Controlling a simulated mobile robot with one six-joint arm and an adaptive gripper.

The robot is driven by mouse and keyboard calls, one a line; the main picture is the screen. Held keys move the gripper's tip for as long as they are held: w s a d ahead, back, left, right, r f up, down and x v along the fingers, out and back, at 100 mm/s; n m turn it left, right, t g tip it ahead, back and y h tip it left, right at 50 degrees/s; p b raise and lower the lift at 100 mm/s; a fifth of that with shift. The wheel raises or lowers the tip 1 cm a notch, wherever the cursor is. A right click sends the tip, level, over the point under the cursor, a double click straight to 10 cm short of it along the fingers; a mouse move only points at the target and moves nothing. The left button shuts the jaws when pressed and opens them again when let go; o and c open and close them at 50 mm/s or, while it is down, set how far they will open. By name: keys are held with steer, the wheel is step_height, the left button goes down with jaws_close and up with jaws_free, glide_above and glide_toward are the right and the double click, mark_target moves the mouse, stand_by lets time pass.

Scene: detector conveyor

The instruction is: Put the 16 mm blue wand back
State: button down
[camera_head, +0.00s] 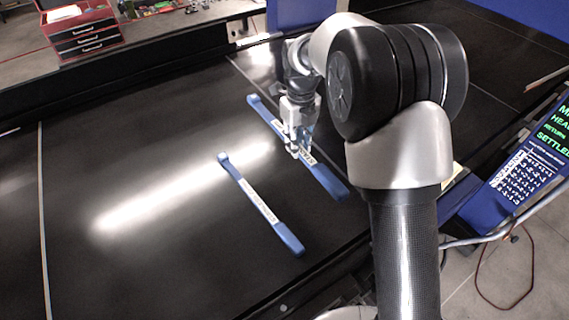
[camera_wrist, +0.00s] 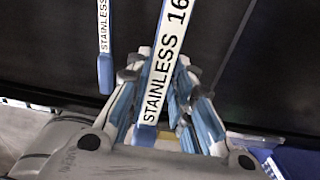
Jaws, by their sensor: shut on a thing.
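Two blue wands with white labels lie on the black conveyor belt in the head view. The wand whose label reads "STAINLESS 16" in the wrist view (camera_wrist: 168,55) is the farther one in the head view (camera_head: 328,180). My gripper (camera_head: 299,152) reaches down over the middle of this wand and is shut on it. In the wrist view my gripper's fingers (camera_wrist: 160,95) stand on both sides of it. I cannot tell whether the wand is lifted off the belt. The nearer wand (camera_head: 260,203) lies apart; its label starts "STAINLESS" in the wrist view (camera_wrist: 104,35), its size hidden.
The black belt (camera_head: 110,270) has free room to the left. A red drawer chest (camera_head: 82,28) and small parts stand on a bench at the back left. A screen (camera_head: 530,160) with green and white text is at the right.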

steer(key=shift+f, duration=0.1)
glide_above(296, 192)
step_height(296, 192, down, 15)
steer(key=shift+r, duration=0.15)
step_height(296, 192, down, 5)
steer(key=shift+r+b, duration=0.1)
steer(key=shift+b, duration=0.95)
steer(key=c, duration=1.9)
jaws_free()
steer(key=o, duration=0.5)
